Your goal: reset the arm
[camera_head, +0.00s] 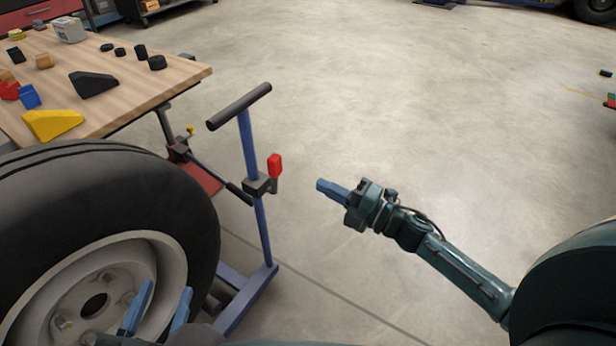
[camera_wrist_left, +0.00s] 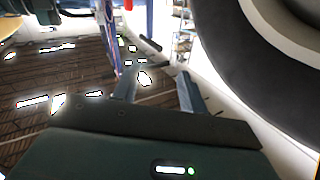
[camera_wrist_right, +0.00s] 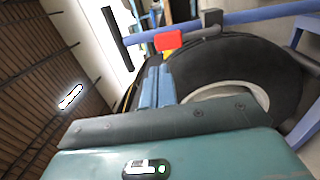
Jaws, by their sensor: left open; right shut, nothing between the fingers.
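My right gripper (camera_head: 326,187) is shut and empty, held out over the bare floor to the right of the blue stand. Its two blue fingers lie together in the right wrist view (camera_wrist_right: 157,87). My left gripper (camera_head: 155,312) is at the bottom left of the head view, in front of the wheel. Its blue fingers stand apart with nothing between them, as the left wrist view (camera_wrist_left: 158,88) also shows. My right arm (camera_head: 455,270) reaches in from the lower right. Most of my left arm is hidden in the head view.
A large black tyre (camera_head: 190,200) with a pale rim fills the lower left. A blue stand (camera_head: 250,150) with a black top bar and red knob (camera_head: 275,166) stands beside it. A wooden table (camera_head: 140,85) with several blocks is behind.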

